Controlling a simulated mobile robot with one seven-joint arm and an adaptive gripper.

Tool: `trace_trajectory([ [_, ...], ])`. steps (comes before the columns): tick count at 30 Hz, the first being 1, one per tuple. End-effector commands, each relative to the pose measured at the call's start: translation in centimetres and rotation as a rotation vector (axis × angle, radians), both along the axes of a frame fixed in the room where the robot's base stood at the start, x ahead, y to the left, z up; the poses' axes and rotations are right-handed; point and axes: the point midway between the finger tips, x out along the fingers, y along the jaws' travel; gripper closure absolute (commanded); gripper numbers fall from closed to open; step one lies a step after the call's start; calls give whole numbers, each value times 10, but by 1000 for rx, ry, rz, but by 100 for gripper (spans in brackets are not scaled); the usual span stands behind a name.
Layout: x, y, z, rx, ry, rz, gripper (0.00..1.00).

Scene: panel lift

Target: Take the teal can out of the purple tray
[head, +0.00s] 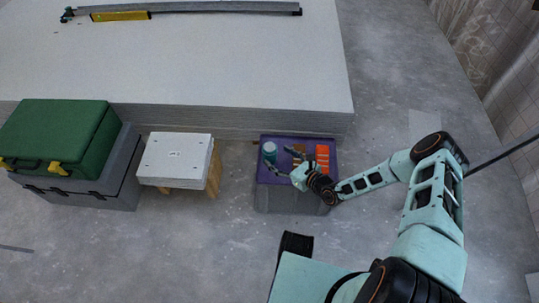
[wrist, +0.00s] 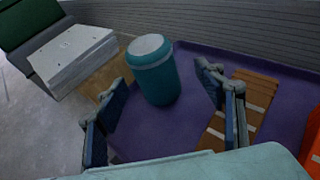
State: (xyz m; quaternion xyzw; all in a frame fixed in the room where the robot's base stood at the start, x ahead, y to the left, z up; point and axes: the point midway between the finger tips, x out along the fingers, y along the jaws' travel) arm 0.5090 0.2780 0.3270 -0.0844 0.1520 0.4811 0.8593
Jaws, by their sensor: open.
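The teal can (head: 269,152) stands upright at the left side of the purple tray (head: 297,180). In the wrist view the can (wrist: 154,75) has a grey top and stands a little beyond my fingertips, between their two lines. The tray floor (wrist: 150,132) shows around it. My gripper (head: 287,160) is over the tray, to the right of the can in the head view. In the wrist view my gripper (wrist: 157,85) is open, with a finger on each side and nothing held. I cannot tell whether either finger touches the can.
In the tray lie a brown slatted piece (wrist: 239,105) and an orange-red item (head: 322,157). A white-topped stool (head: 176,157), a green case (head: 62,137) on a grey box, and a large stack of panels (head: 200,60) stand nearby. Concrete floor is clear in front.

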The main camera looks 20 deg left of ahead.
Motion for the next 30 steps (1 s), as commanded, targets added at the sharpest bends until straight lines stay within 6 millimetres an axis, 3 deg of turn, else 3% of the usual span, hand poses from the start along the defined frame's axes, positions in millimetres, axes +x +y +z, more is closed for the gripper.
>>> trace_trajectory([
  [10, 16, 41, -12, 0, -2, 2, 37],
  [18, 20, 46, -11, 0, -1, 1, 37],
  [30, 20, 45, -11, -1, -1, 2, 80],
])
